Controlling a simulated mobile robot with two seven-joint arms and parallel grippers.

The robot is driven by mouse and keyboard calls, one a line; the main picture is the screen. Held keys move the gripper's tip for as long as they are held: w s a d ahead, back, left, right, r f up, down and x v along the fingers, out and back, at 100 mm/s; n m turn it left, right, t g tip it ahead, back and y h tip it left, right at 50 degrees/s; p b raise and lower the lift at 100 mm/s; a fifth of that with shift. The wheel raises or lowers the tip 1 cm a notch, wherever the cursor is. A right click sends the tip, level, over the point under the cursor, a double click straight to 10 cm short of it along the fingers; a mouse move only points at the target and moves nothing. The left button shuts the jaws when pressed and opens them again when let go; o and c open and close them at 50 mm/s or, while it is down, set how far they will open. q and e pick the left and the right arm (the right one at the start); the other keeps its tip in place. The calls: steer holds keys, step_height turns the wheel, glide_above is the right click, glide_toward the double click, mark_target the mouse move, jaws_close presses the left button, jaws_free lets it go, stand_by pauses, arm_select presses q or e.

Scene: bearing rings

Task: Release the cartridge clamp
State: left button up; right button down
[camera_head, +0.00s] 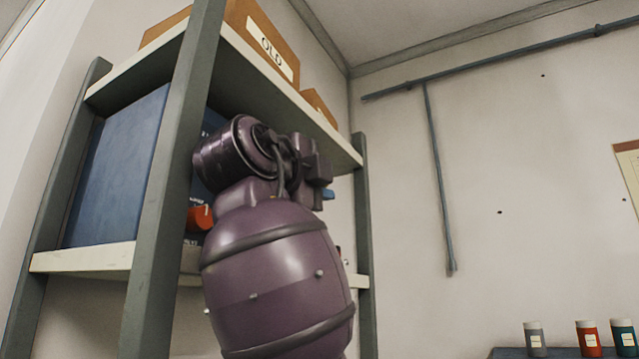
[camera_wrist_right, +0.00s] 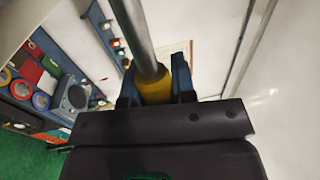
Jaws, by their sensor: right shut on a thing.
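My right gripper (camera_wrist_right: 155,85) is shut on a grey rod with a yellow collar (camera_wrist_right: 152,88) in the right wrist view. The rod runs up and away between the dark fingers. In the head view my purple right arm stands before the shelf, and the held rod cannot be made out there. No part can be surely told as the cartridge clamp. A grey fixture with a dark round centre (camera_wrist_right: 74,97) sits on the bench at the left of the wrist view. My left gripper is in neither view.
A shelf (camera_head: 82,259) holds a blue box (camera_head: 115,175) and, on top, a brown box marked OLD (camera_head: 268,45). Several small jars, one red (camera_head: 588,338), stand at lower right. In the wrist view the bench (camera_wrist_right: 45,75) carries several round coloured items.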

steer(key=shift+f, duration=0.15)
steer(key=c, duration=0.9)
jaws_free()
steer(key=shift+a, duration=0.1)
steer(key=shift+c, duration=0.2)
steer(key=shift+w+y, duration=0.1)
steer(key=shift+y, duration=0.2)
